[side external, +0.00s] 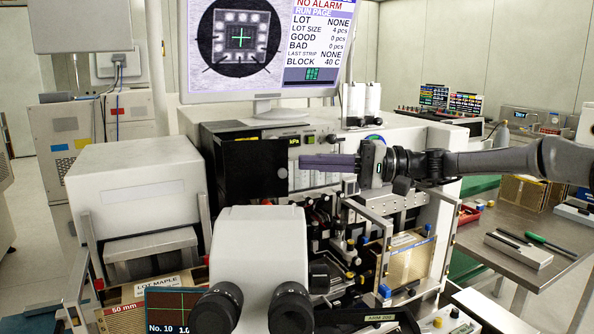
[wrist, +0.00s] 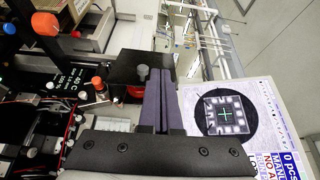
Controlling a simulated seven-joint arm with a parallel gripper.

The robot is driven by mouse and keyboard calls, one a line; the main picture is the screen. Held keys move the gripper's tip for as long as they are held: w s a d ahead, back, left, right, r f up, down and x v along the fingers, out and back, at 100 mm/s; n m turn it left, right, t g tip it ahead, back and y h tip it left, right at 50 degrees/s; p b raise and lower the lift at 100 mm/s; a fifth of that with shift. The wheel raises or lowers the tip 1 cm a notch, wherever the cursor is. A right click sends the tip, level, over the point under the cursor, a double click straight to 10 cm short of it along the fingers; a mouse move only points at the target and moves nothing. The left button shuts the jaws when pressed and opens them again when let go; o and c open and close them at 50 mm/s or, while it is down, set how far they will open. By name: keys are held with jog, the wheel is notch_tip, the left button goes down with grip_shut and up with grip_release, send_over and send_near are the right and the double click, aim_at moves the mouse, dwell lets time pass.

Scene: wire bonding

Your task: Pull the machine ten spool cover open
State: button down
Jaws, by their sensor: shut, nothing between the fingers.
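The spool cover (side external: 240,166) is a black box-like panel on the upper front of the machine, below the monitor. A round grey knob (side external: 283,173) sits near its right edge. In the wrist view the dark cover (wrist: 128,62) lies beyond my fingers, with the knob (wrist: 142,73) just left of the fingertips. My gripper (side external: 303,162) has long purple fingers, shut and empty, pointing left with tips close to the knob; it also shows in the wrist view (wrist: 160,73). I cannot tell whether the fingers touch the knob or cover. A small screen (side external: 168,312) reads No. 10.
The monitor (side external: 262,97) stands above the cover. The white microscope head (side external: 260,245) with eyepieces is below, and a white housing (side external: 135,190) is at left. Coloured knobs and fittings (side external: 345,240) crowd the space under my fingers. A steel table (side external: 520,240) stands at right.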

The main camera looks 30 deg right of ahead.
aim_at(257, 172)
jog(key=w+d+f+m+t+h, duration=0.1)
jog(key=w+d+f+m+t, duration=0.2)
jog(key=d, duration=0.5)
jog(key=w+a, duration=0.2)
jog(key=a, duration=0.6)
jog(key=shift+w+a+n+g+h, duration=0.3)
jog(key=shift+w+a+n, duration=0.05)
jog(key=shift+a+n, duration=0.05)
jog(key=shift+s, duration=0.1)
jog(key=shift+s+a+m+t+h, duration=0.1)
jog(key=shift+s+m+t+h, duration=0.2)
jog(key=shift+s+t, duration=0.1)
